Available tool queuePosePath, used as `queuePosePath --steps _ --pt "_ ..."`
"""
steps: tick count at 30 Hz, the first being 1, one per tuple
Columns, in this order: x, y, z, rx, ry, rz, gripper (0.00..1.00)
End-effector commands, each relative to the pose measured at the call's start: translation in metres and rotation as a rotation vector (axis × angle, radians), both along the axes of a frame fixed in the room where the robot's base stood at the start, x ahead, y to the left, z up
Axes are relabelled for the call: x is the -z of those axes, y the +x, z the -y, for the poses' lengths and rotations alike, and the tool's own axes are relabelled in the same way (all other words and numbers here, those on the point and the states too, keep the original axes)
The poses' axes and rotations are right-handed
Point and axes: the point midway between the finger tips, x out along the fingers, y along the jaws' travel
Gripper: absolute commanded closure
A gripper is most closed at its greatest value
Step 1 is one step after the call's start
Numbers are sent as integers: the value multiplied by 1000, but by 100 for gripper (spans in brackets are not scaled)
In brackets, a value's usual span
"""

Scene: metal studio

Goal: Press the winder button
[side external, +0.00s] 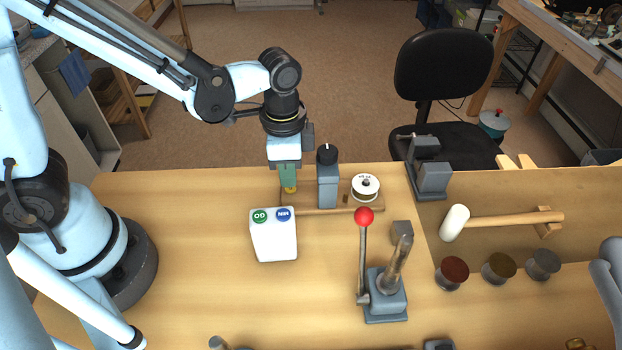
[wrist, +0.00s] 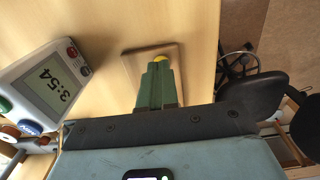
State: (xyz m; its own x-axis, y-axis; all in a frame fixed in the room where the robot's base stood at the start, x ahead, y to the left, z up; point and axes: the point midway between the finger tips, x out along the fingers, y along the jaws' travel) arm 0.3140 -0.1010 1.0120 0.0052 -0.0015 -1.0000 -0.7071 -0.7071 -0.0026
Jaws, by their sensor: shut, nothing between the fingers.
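The winder is a wooden board (side external: 335,208) with a grey upright block (side external: 328,185) topped by a black knob, and a white-flanged spool (side external: 365,186) at its right end. A yellow button (side external: 290,190) sits at the board's left end. My gripper (side external: 288,183) points down with its green fingers closed and empty, right over the button. In the wrist view, the fingertips (wrist: 157,67) overlap the yellow button (wrist: 160,58) and partly hide it. I cannot tell whether the tips touch it.
A lever press with a red ball (side external: 363,217) stands front right. A mallet (side external: 500,221) and several round tins (side external: 499,268) lie further right. The table's left part is clear.

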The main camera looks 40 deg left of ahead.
Motion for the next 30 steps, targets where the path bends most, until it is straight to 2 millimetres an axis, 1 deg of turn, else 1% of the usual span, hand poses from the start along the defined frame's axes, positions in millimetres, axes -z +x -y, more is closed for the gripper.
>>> queuePosePath --steps 3,6,18,20,26,30 --pt "8 0 0 0 0 0 100" --pt "12 0 0 0 0 0 100" --pt "14 0 0 0 0 0 100" --pt "16 0 0 0 0 0 100" --pt "30 1 0 0 0 1 100" --pt "31 1 0 0 -1 6 100"
